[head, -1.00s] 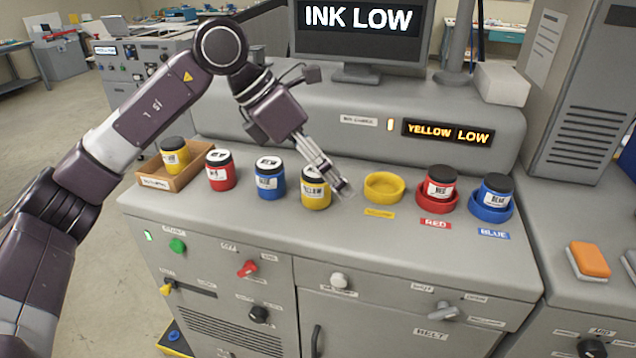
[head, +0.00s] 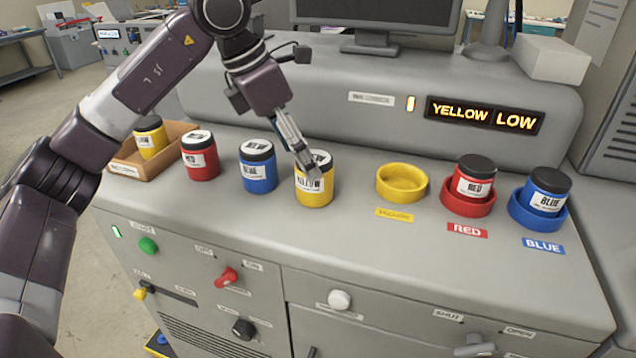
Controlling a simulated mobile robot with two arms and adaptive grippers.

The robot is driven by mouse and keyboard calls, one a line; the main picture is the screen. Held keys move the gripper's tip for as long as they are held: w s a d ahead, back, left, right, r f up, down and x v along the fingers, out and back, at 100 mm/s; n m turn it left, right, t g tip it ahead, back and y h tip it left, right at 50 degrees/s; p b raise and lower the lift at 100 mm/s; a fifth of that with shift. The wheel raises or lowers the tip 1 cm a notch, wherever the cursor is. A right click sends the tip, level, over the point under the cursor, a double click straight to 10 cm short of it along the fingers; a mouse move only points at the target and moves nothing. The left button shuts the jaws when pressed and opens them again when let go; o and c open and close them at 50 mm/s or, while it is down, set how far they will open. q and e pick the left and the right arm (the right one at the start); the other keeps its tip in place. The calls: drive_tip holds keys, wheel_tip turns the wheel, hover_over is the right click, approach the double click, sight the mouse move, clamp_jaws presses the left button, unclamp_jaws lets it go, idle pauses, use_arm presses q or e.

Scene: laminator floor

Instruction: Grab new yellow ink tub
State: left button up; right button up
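A yellow ink tub (head: 314,191) with a dark lid and a white label stands upright on the machine top, at the right end of a row with a red tub (head: 200,160) and a blue tub (head: 258,172). My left gripper (head: 307,163) is at the upper part of the yellow tub, with its fingers overlapping the lid in the picture. I cannot tell whether it touches the tub or how far its fingers are apart. The yellow ring holder (head: 402,184) to the right is empty. My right gripper is not in view.
A cardboard tray (head: 124,164) at the left holds another yellow tub (head: 151,139). The red holder (head: 467,206) and blue holder (head: 536,217) each hold a tub. A lit display (head: 484,115) reads YELLOW LOW. The machine top in front of the row is clear.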

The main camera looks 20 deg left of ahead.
use_arm(q)
drive_tip(key=shift+w+d+f, duration=0.1)
drive_tip(key=shift+w+f, duration=0.05)
drive_tip(key=shift+f, duration=0.25)
drive_tip(key=shift+d+f+p, duration=0.35)
drive_tip(key=shift+f+p, duration=0.1)
drive_tip(key=shift+f, duration=0.2)
drive_tip(key=x, duration=0.1)
drive_tip(key=p+x, duration=0.1)
drive_tip(key=x, duration=0.3)
drive_tip(key=shift+w+r+p, duration=0.1)
drive_tip(key=shift+w+p, duration=0.15)
drive_tip(key=shift+p, duration=0.1)
drive_tip(key=shift+s, duration=0.1)
drive_tip(key=shift+c, duration=0.8)
drive_tip(key=c, duration=1.3)
drive_tip(key=shift+c, duration=0.3)
drive_tip(key=shift+r, duration=0.15)
